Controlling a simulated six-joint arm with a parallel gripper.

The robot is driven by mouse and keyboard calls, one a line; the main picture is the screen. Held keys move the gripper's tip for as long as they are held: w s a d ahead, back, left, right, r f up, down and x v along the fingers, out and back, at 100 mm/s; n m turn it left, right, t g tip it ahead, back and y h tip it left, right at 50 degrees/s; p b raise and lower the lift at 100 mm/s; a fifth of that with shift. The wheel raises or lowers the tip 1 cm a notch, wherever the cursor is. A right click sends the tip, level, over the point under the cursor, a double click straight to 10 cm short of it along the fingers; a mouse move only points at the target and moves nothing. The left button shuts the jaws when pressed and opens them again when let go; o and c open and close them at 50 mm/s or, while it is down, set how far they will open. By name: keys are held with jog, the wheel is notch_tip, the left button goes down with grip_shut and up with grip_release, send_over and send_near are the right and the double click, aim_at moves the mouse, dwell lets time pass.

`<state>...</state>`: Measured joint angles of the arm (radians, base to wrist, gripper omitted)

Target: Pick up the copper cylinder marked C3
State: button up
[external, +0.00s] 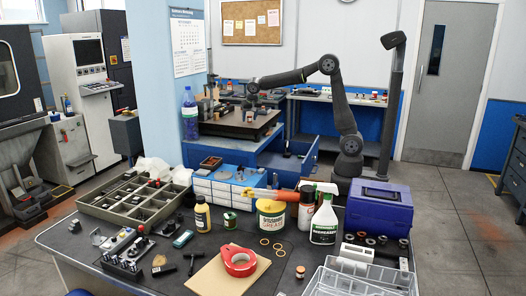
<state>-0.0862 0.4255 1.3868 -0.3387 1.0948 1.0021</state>
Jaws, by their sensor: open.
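My arm reaches left from its base over the dark board (232,129) on the back bench. My gripper (252,100) hangs above this board, small in the picture, with its jaws open. A few small objects (249,116) stand on the board below and around it; one looks brownish, but I cannot tell whether it is a copper cylinder. No C3 mark can be read anywhere, so I cannot tell which piece is the copper cylinder. The gap between my gripper and the objects below it is too small to judge.
A blue bottle (190,115) stands at the board's left. Small items crowd the board's back. An open blue drawer (296,160) juts out below. The front table holds a compartment tray (100,207), a yellow tub (271,220), a white spray bottle (324,222) and a blue toolbox (379,208).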

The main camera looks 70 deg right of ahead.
grip_shut()
